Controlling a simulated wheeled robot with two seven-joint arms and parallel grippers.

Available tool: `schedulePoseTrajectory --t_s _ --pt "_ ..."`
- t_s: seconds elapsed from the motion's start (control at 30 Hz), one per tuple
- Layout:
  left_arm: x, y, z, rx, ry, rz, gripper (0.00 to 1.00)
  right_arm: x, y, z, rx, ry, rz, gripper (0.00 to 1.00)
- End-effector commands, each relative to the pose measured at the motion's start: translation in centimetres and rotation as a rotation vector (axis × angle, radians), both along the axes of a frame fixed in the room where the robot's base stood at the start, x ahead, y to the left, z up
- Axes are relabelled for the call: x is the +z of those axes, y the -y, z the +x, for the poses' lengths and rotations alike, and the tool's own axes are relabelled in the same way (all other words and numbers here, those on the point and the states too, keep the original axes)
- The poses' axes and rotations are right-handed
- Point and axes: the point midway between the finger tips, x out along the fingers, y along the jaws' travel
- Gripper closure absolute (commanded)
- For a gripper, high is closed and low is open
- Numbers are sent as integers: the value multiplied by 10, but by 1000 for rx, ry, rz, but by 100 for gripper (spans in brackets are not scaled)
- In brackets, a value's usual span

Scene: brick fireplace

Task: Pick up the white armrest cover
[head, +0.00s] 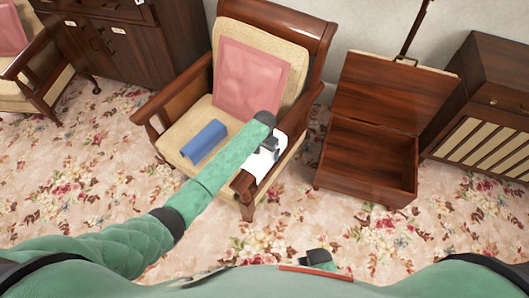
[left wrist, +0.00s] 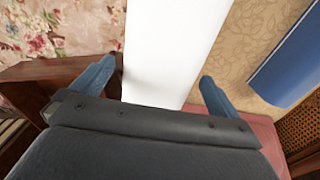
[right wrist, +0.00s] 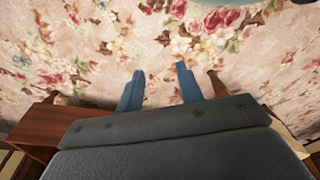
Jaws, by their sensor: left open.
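The white armrest cover (head: 253,169) lies over the right-hand armrest of the wooden armchair. My left gripper (head: 270,146) is over it and hides part of it in the head view. In the left wrist view the white cover (left wrist: 172,45) runs between the two spread blue fingers of my left gripper (left wrist: 160,85). That gripper is open; whether the fingers touch the cover cannot be told. My right gripper (right wrist: 160,72) is empty above the floral floor, its fingers parted. It also shows low in the head view (head: 318,258).
The armchair (head: 318,50) holds a pink cushion (head: 250,72) and a blue block-like object (head: 204,142) on its seat. An open wooden chest (head: 366,165) stands to the right, beside a slatted cabinet (head: 490,120). A dark cabinet (head: 125,45) is at the back left. The floral carpet in front is clear.

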Motion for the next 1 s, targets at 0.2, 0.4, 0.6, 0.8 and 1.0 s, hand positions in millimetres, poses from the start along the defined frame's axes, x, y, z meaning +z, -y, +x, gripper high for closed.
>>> schedulePoseTrajectory --t_s 0.2,0.4,0.6,0.8,1.0 --pt "-20 0 0 1 0 0 0 -13 3 -2 2 9 -4 64" --pt "-22 0 0 0 1 -1 0 -15 3 -2 2 9 -4 64" --pt "-22 0 0 0 1 -1 28 -15 3 -2 2 9 -4 64" --pt "-22 0 0 0 1 -1 40 -14 3 -1 2 10 -4 64" --pt "-18 0 0 0 2 -1 40 -15 4 -1 2 9 -4 64"
